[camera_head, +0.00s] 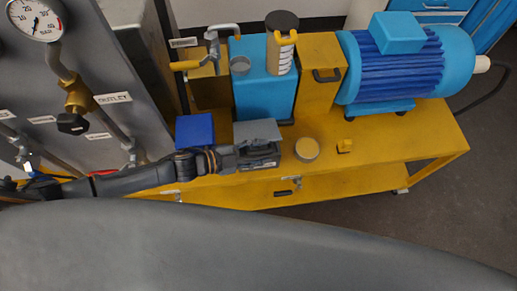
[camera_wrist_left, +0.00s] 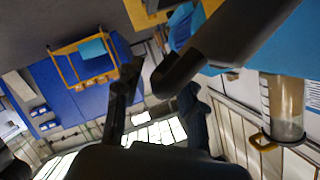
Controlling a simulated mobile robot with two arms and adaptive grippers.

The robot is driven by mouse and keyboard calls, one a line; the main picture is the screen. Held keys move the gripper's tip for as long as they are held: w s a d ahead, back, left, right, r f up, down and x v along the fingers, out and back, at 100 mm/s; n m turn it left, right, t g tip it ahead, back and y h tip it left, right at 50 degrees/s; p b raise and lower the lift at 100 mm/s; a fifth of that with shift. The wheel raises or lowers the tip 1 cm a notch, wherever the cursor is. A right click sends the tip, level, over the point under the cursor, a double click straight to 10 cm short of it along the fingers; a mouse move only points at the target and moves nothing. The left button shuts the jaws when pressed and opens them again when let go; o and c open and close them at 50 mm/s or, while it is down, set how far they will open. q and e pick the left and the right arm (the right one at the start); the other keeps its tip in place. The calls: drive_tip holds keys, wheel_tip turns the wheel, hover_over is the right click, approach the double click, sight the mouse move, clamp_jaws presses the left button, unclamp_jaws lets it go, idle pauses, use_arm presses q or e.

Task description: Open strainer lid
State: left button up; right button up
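A blue block-shaped unit (camera_head: 262,88) stands on the yellow cart. A clear, scaled cylinder with a dark round cap (camera_head: 282,22) rises at its back right, and a small grey round cap (camera_head: 239,65) sits at its left. I cannot tell for certain which part is the strainer lid. My left gripper (camera_head: 274,157) is in front of the blue unit, apart from both caps. In the wrist view its dark fingers (camera_wrist_left: 160,98) are spread with nothing seen between them. A clear cylinder (camera_wrist_left: 283,105) shows at the right there. My right gripper is not in view.
A grey plate (camera_head: 257,131) lies right behind the gripper, with a blue plate (camera_head: 194,130) to its left. A round yellow piece (camera_head: 307,149) is close to its right. A blue motor (camera_head: 405,60) stands further right. A gauge panel (camera_head: 95,75) rises at left.

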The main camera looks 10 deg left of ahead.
use_arm(q)
drive_tip(key=s+a, duration=0.7)
drive_tip(key=a, duration=0.5)
drive_tip(key=shift+s+a+r, duration=0.35)
drive_tip(key=shift+s+r, duration=0.05)
drive_tip(key=shift+r, duration=0.05)
drive_tip(key=c, duration=0.7)
clamp_jaws()
